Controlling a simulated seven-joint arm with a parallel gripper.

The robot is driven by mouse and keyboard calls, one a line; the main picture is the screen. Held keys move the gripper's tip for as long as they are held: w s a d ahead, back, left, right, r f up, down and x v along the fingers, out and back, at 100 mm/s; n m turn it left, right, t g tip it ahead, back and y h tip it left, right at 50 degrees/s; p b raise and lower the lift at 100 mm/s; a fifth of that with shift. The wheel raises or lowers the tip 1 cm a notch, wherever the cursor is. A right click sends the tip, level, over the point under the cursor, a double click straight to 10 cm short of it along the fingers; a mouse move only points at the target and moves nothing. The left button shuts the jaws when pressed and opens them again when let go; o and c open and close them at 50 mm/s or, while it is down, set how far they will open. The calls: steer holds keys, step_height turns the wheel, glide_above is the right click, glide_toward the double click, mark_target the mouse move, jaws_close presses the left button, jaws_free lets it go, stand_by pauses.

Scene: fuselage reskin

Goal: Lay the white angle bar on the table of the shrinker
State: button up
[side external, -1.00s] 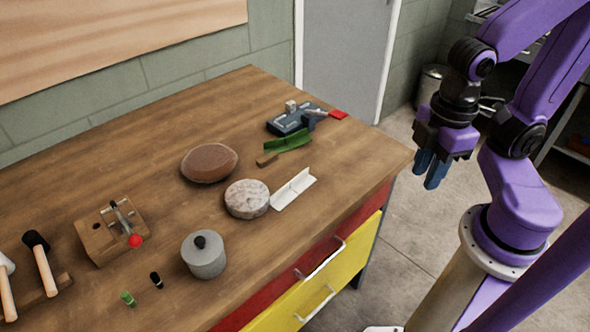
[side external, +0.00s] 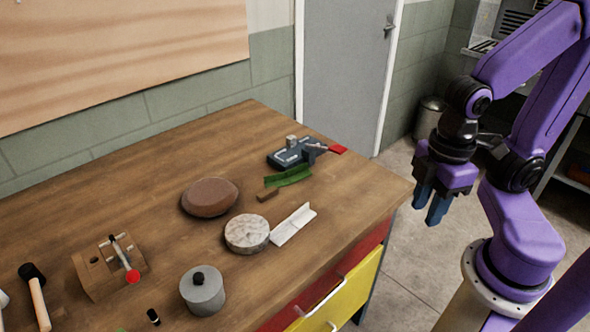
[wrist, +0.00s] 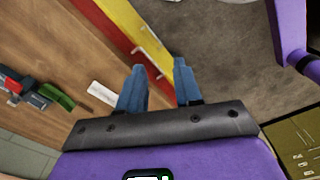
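The white angle bar (side external: 293,224) lies on the wooden bench near its front edge, beside a round stone-like disc. It also shows in the wrist view (wrist: 103,93), left of my fingers. The shrinker (side external: 292,153), a dark blue-grey tool with a red-tipped lever, stands at the bench's back right. It shows at the far left of the wrist view (wrist: 22,90). My gripper (side external: 433,205) is open and empty, off the right end of the bench. In the wrist view its two blue fingers (wrist: 158,85) are apart with nothing between them.
A green angle piece (side external: 288,177) and a small brown block (side external: 267,195) lie between bar and shrinker. The stone-like disc (side external: 247,234), a brown rounded form (side external: 210,197) and a grey lidded pot (side external: 203,290) stand to the left. Drawers (side external: 350,297) front the bench.

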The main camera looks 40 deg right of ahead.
steer(key=n, duration=0.6)
glide_above(280, 225)
step_height(280, 225, down, 17)
steer(key=shift+f, duration=0.15)
stand_by(0.3)
jaws_close()
